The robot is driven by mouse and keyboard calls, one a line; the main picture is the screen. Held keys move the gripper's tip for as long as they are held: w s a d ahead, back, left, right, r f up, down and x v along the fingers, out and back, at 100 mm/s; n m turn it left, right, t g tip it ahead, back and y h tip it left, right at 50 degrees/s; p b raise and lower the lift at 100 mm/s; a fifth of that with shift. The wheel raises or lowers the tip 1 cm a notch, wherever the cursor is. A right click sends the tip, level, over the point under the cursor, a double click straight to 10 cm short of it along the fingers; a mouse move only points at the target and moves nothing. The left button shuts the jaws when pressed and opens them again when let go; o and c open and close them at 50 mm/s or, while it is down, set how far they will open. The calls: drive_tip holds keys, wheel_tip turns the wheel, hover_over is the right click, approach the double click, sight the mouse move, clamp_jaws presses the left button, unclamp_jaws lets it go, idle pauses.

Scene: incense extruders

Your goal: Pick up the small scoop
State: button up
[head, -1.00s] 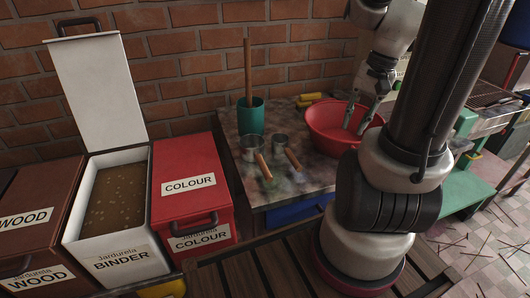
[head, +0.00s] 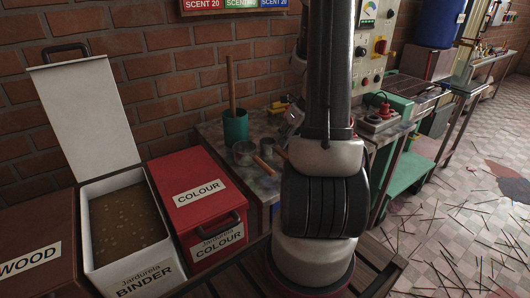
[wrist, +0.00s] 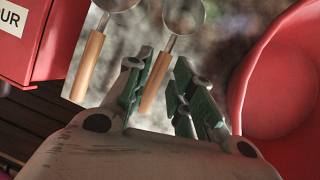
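Two metal scoops with wooden handles lie side by side on the worktop. The small scoop (head: 267,146) is the right one, partly hidden behind my arm in the head view; its cup shows whole in the wrist view (wrist: 183,15). The larger scoop (head: 243,153) is to its left, and its cup is cut off by the top edge of the wrist view (wrist: 92,58). My gripper (wrist: 164,62) is open and empty, with the small scoop's handle (wrist: 157,82) appearing between its fingers. I cannot tell the height gap. The head view mostly hides the gripper.
A red bowl (wrist: 280,80) stands close on the right in the wrist view. A red COLOUR box (head: 200,190) is to the left of the worktop. A green cup (head: 235,127) with a wooden stick stands behind the scoops. A machine panel (head: 374,45) rises behind my arm.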

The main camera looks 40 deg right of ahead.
sight(279, 149)
drive_tip(key=shift+w+d+f+m, duration=0.15)
drive_tip(key=shift+f+m, duration=0.1)
drive_tip(key=shift+m, duration=0.75)
drive_tip(key=x, duration=0.7)
drive_tip(key=shift+w+d+f, duration=0.1)
drive_tip(key=shift+w+d, duration=0.05)
drive_tip(key=shift+w, duration=0.05)
clamp_jaws()
